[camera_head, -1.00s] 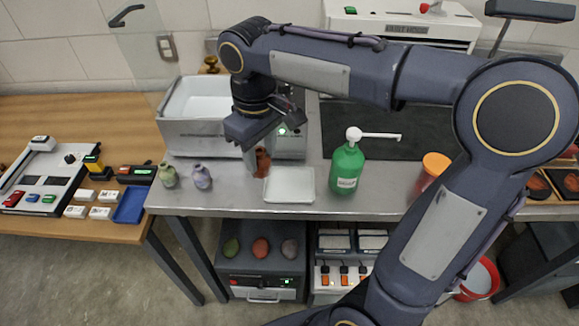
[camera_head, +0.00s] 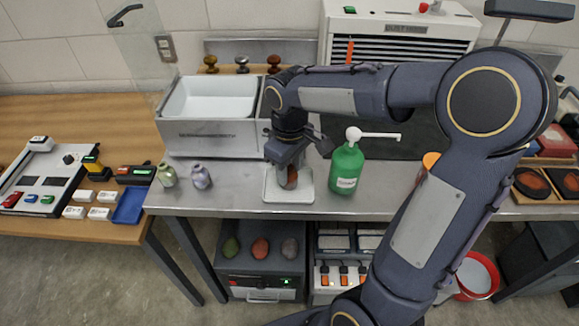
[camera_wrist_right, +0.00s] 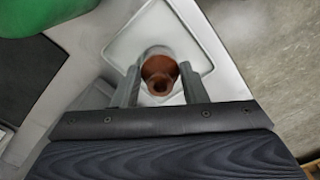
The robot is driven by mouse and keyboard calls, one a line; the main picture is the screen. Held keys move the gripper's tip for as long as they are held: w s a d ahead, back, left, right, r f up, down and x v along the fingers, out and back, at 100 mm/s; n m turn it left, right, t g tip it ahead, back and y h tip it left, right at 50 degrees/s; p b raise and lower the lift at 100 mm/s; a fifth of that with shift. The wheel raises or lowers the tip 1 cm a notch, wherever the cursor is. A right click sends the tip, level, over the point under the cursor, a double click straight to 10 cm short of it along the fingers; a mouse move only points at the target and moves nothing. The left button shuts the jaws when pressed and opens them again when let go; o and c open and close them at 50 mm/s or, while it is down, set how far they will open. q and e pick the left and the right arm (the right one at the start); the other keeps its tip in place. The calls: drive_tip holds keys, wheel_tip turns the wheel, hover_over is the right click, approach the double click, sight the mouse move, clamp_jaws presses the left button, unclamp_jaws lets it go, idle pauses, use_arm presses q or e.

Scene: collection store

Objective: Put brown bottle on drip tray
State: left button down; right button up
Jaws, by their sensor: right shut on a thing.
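The brown bottle (camera_head: 291,178) is upright between the fingers of my right gripper (camera_head: 289,172), over the white drip tray (camera_head: 289,197). The right wrist view shows the bottle's open mouth (camera_wrist_right: 160,85) between the two fingers of the right gripper (camera_wrist_right: 160,92), with the drip tray (camera_wrist_right: 197,42) around and beneath it. The gripper is shut on the bottle. I cannot tell whether the bottle's base touches the tray. My left gripper is not in view.
A green pump bottle (camera_head: 347,165) stands close to the right of the tray. Two small vases (camera_head: 201,177) stand to the left. A grey basin unit (camera_head: 211,138) is behind. The bench front edge (camera_head: 240,211) is just in front of the tray.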

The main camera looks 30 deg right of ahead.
sight(289, 167)
drive_tip(key=shift+f, duration=0.15)
drive_tip(key=o, duration=1.2)
drive_tip(key=shift+c, duration=0.2)
wheel_tip(289, 167, up, 11)
drive_tip(key=p, duration=0.1)
drive_tip(key=s+a+f+m+t+y, duration=0.2)
drive_tip(key=s+f+m, duration=0.1)
drive_tip(key=s, duration=0.5)
drive_tip(key=s+a+f+m+t+y, duration=0.1)
drive_tip(key=s+a+f+m+t, duration=0.1)
drive_tip(key=s, duration=0.6)
drive_tip(key=shift+s+a+f+m+t+y, duration=0.15)
drive_tip(key=shift+s+f+m+t+y, duration=0.25)
drive_tip(key=shift+f+m+t, duration=0.35)
